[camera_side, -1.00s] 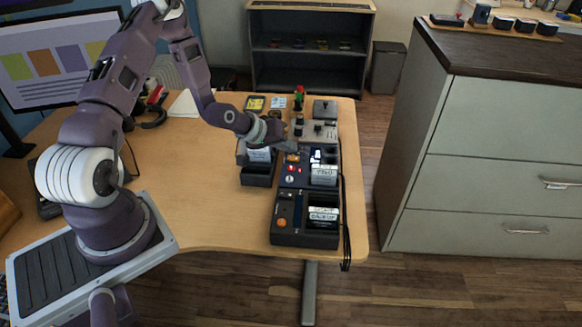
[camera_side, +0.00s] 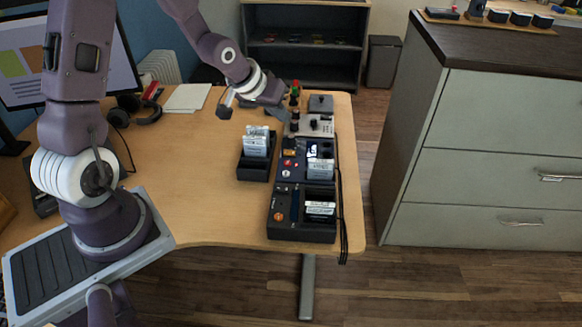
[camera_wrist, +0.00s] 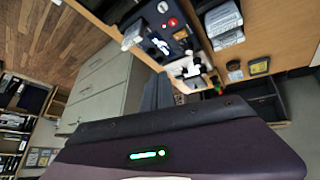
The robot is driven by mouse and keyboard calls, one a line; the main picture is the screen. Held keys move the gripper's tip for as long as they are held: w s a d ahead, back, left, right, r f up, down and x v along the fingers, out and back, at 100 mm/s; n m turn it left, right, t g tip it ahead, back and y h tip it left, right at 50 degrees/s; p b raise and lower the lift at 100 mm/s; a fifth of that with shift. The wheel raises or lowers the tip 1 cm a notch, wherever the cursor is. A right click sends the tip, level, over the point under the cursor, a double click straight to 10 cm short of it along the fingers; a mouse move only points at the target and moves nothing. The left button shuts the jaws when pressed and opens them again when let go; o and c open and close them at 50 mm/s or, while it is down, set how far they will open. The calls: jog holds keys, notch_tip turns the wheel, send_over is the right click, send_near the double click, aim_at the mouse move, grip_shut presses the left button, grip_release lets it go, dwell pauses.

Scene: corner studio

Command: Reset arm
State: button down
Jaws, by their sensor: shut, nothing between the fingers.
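My gripper (camera_side: 279,112) is raised above the back part of the desk in the side view, behind the black card box and the dark device panel. Its jaws are shut and empty. In the wrist view its grey fingers (camera_wrist: 157,92) show beyond the dark purple hand body. The black card box (camera_side: 253,174) stands on the desk with several pale cards (camera_side: 256,141) upright in it. The dark panel (camera_side: 303,233) is to its right, with pale labelled cartridges in it. The gripper holds none of these.
The wooden desk (camera_side: 195,200) is clear at its left middle. Headphones (camera_side: 137,109) and papers (camera_side: 187,97) lie at the back left. A grey mixer-like box (camera_side: 312,125) and a small dark box (camera_side: 321,103) sit behind the panel. A drawer cabinet (camera_side: 500,150) stands to the right.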

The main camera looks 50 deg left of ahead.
jog(key=s+d+r+m+y, duration=0.1)
jog(key=s+d+r, duration=0.1)
jog(key=s+r, duration=0.25)
jog(key=s+d+r+m, duration=0.1)
jog(key=s+d+r, duration=0.2)
jog(key=r, duration=0.3)
jog(key=s+d+r+m, duration=0.1)
jog(key=s+d+r, duration=0.1)
jog(key=s, duration=0.7)
jog(key=s+d+r+m+g+h, duration=0.1)
jog(key=s+d+r, duration=0.2)
jog(key=s, duration=0.7)
jog(key=shift+d+r+g+h, duration=0.3)
jog(key=shift+d+r, duration=0.05)
jog(key=shift+d, duration=0.45)
